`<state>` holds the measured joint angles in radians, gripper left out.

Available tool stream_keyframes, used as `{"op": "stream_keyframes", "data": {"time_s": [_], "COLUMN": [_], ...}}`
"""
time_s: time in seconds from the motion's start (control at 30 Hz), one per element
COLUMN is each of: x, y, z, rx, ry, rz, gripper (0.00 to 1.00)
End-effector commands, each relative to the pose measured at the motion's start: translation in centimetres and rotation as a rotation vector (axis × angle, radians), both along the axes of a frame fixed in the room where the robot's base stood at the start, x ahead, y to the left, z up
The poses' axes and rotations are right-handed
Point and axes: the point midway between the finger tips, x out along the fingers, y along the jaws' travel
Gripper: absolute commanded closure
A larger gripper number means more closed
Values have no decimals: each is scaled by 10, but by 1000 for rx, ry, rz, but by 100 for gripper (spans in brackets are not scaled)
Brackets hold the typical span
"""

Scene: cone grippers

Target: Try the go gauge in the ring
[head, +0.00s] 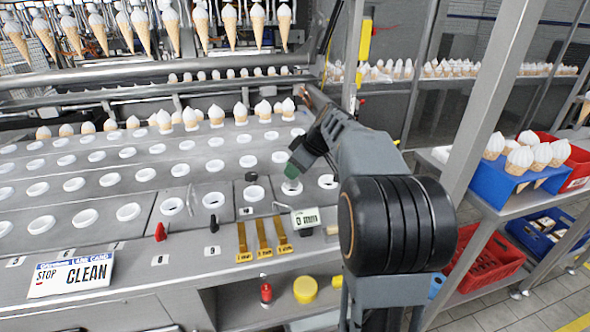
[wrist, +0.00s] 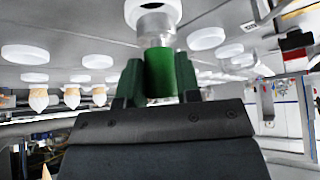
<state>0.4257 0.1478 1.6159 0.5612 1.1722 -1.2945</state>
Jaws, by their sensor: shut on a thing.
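My gripper (head: 300,155) is shut on the green-handled gauge (head: 291,171) and holds it upright over the steel deck, directly above a white ring (head: 291,188). In the wrist view my gripper (wrist: 160,76) has the green handle (wrist: 160,72) between its fingertips. The gauge's metal end (wrist: 156,24) points at the white ring (wrist: 135,12) and overlaps it in the picture. I cannot tell how far the metal end sits inside the ring's hole. The fingers partly hide the handle.
More white rings surround it, including a neighbour (head: 328,182) close by on the right. A black knob-like piece (head: 251,177) stands to the left. Cones (head: 190,118) stand behind.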

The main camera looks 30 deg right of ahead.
Motion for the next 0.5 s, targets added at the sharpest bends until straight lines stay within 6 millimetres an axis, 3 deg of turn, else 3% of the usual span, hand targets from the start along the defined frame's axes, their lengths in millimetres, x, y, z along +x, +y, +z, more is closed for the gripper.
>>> {"op": "stream_keyframes", "data": {"time_s": [0.5], "x": [0], "y": [0], "z": [30], "rx": [-1], "ry": [-2], "rz": [-1], "gripper": [98]}}
